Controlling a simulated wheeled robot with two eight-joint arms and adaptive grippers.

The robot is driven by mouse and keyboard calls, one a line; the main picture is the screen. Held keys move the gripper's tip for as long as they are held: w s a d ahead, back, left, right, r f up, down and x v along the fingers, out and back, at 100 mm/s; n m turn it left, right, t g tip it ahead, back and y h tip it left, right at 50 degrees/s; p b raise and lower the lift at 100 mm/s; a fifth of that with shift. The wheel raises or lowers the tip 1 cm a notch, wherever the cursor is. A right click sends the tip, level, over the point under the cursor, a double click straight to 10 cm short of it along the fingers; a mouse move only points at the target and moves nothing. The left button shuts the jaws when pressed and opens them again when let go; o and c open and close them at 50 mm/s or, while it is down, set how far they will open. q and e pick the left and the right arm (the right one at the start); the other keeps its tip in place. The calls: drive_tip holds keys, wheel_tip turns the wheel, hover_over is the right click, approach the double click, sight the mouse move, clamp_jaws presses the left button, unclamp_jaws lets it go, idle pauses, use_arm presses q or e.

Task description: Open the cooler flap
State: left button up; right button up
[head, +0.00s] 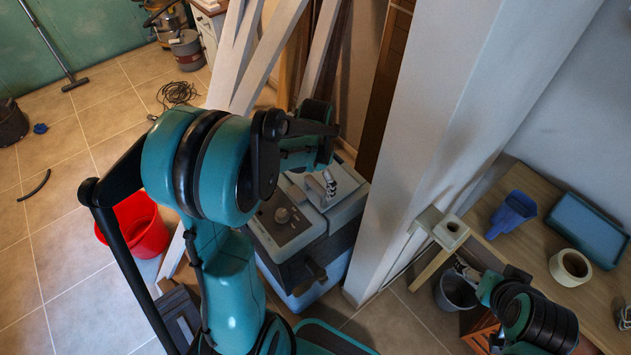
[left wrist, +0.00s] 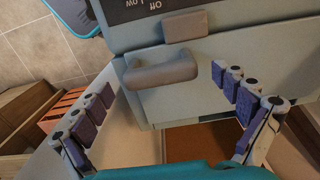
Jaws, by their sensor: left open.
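The cooler (head: 290,225) is a grey box with a dial panel on top and a pale blue lower part, standing beside the white pillar. In the left wrist view its panel with "Off Low" lettering (left wrist: 152,7) shows at the top. A grey loop-shaped handle (left wrist: 160,72) stands out from the cooler's light face (left wrist: 180,103). My left gripper (head: 330,183) is over the cooler's top. In the wrist view the left gripper (left wrist: 170,85) is open, with its fingers on either side of the handle and apart from it. My right gripper (head: 468,272) is low at the right, small and partly hidden.
A white pillar (head: 430,120) stands right of the cooler, and wooden boards (head: 245,60) lean behind it. A red bucket (head: 148,232) is on the left floor. A table (head: 570,235) at right holds a tape roll (head: 571,267) and a blue tray (head: 588,230). Tiled floor at left is mostly clear.

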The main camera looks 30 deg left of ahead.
use_arm(q)
drive_tip(key=c, duration=1.7)
drive_tip(key=shift+w+d+r+p, duration=0.2)
drive_tip(key=shift+w+r+p, duration=0.3)
drive_tip(key=shift+r, duration=0.4)
drive_tip(key=w+d+r+p, duration=0.25)
drive_tip(key=w+r, duration=0.25)
drive_tip(key=w, duration=0.3)
drive_tip(key=w+d+f+b, duration=0.1)
drive_tip(key=w+d, duration=0.5)
drive_tip(key=w, duration=0.6)
drive_tip(key=shift+w+f, duration=0.4)
drive_tip(key=shift+f, duration=0.25)
